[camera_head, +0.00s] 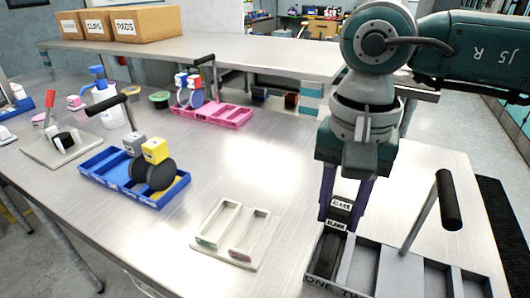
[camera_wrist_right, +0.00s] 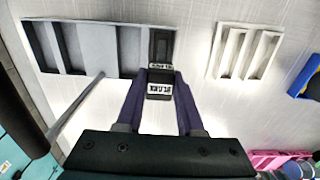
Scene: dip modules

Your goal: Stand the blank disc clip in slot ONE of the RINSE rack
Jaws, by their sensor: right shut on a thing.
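The blank disc clip (camera_head: 341,205) is dark, with white BLANK labels, and is between the fingers of my right gripper (camera_head: 338,221). My right gripper is shut on it, above the leftmost slot of the grey rack (camera_head: 401,272) at the lower right. That rack's front rim reads ONE at this slot; I see no RINSE label. The wrist view shows the clip (camera_wrist_right: 160,89) at the end slot of the rack (camera_wrist_right: 97,46). A dark part lies low in that slot; I cannot tell whether the clip rests on the slot floor. My left gripper is not in view.
The rack's tall black handle (camera_head: 448,200) stands right of my gripper. A cream two-slot tray (camera_head: 263,262) lies left. A blue rack (camera_head: 165,198) holds grey and yellow clips; a pink rack (camera_head: 238,112) stands farther back. Bare metal table lies between them.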

